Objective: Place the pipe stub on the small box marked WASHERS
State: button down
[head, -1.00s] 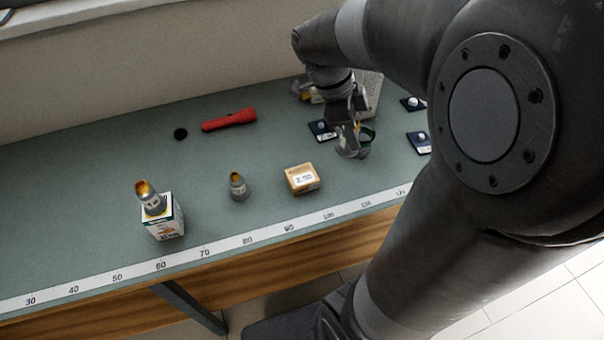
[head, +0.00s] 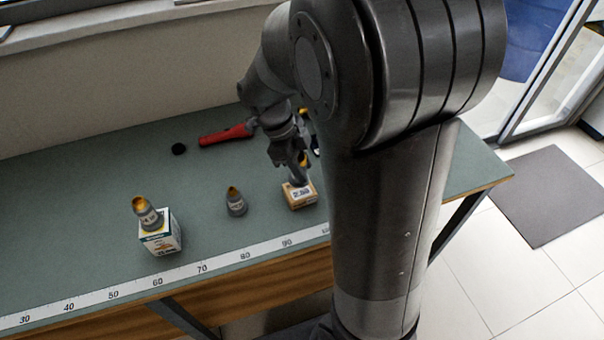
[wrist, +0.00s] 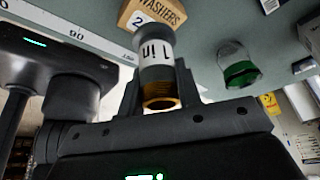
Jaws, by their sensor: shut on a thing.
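My gripper (head: 296,162) is shut on a grey pipe stub (wrist: 156,52) with a white label and an amber inside, clear in the wrist view. In the head view the stub (head: 299,177) is partly hidden by the gripper and looks upright over the small tan box. The box marked WASHERS (wrist: 150,14) is behind the stub's far end in the wrist view; it also shows in the head view (head: 301,200) near the bench's front edge. I cannot tell whether the stub touches the box top.
Another pipe stub (head: 236,203) stands on the bench to the left. A further stub (head: 146,213) sits tilted on a white box (head: 161,240). A red flashlight (head: 226,135) and black disc (head: 178,149) lie behind. A green-rimmed cup-like thing (wrist: 238,70) is beside the gripper.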

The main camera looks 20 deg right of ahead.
jog(key=shift+f, duration=1.7)
jog(key=shift+f, duration=0.15)
jog(key=c, duration=1)
grip_release()
jog(key=shift+c, duration=0.2)
jog(key=v, duration=1.2)
jog(key=s+r+n+t+y, duration=0.1)
jog(key=s+r+n+t, duration=0.2)
jog(key=s+n, duration=0.4)
jog(key=s+d+r+n+t+y, duration=0.1)
jog(key=s+n+t, duration=0.4)
jog(key=n, duration=1.2)
jog(key=s+r+y, duration=0.1)
jog(key=s+r, duration=0.1)
jog(key=s, duration=0.1)
jog(key=shift+n+y, duration=0.3)
jog(key=shift+n, duration=0.1)
